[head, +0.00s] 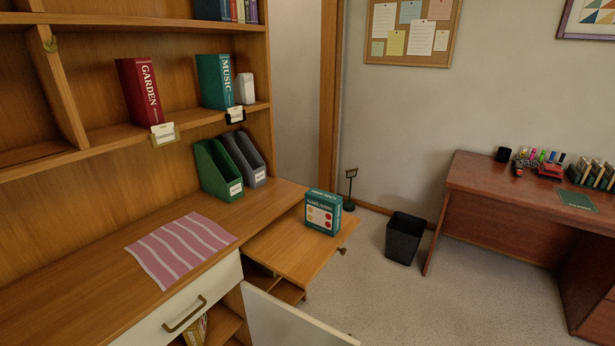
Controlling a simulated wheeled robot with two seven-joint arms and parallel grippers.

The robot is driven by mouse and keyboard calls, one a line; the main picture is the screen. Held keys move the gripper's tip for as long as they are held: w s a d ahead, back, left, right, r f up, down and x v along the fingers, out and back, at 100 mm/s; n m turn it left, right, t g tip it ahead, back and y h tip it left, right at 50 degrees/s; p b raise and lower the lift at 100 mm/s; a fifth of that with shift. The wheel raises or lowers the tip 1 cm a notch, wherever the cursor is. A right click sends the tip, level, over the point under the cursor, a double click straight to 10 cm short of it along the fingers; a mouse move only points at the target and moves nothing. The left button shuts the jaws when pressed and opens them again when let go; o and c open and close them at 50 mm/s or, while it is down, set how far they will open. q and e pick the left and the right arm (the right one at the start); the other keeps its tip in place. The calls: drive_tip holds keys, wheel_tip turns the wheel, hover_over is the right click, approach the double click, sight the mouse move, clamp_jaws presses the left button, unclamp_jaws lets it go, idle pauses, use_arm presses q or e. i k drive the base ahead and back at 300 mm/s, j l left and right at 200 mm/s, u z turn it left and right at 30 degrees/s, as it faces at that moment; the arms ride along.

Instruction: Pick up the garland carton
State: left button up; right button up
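The garland carton (323,212) is a small teal box with a pale front panel bearing red and yellow dots. It stands upright on a pulled-out wooden board (290,254) at the right end of the desk unit, close to the board's far right corner. Nothing touches or covers the carton. Neither of my grippers shows in the head view.
A striped pink cloth (183,248) lies on the desktop. Green (217,171) and grey (244,160) file holders stand behind. A white door (290,322) hangs open below the board. A black bin (404,238) stands on the carpet, right of the board.

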sight(323, 209)
drive_tip(key=i+l+u, duration=0.15)
drive_tip(key=l+u, duration=0.15)
drive_tip(key=i+l+u, duration=0.1)
drive_tip(key=l+u, duration=0.5)
drive_tip(key=i+l, duration=0.05)
drive_tip(key=l, duration=0.1)
